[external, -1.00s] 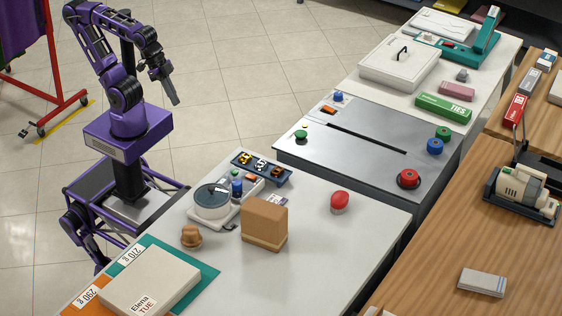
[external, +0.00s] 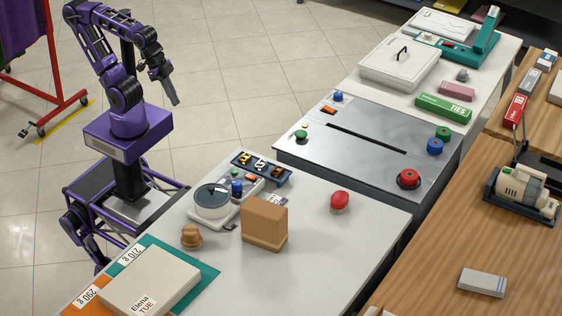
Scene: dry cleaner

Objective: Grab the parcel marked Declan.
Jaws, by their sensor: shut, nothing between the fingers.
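My gripper (external: 174,98) hangs in the air at the upper left, pointing down, over the floor and apart from the tables. It is shut and empty. No label reading Declan can be read in this view. A pale parcel (external: 150,279) marked "Elena TUE" lies at the lower left on a teal mat (external: 208,271). A brown block-shaped object (external: 264,222) stands upright on the white table; no writing shows on its visible faces.
The white table (external: 340,245) also bears a round-topped device (external: 212,200), a red button (external: 340,201) and a small brown knob (external: 191,236). A grey panel (external: 350,160) with coloured buttons stands behind. A wooden counter (external: 430,265) is at right.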

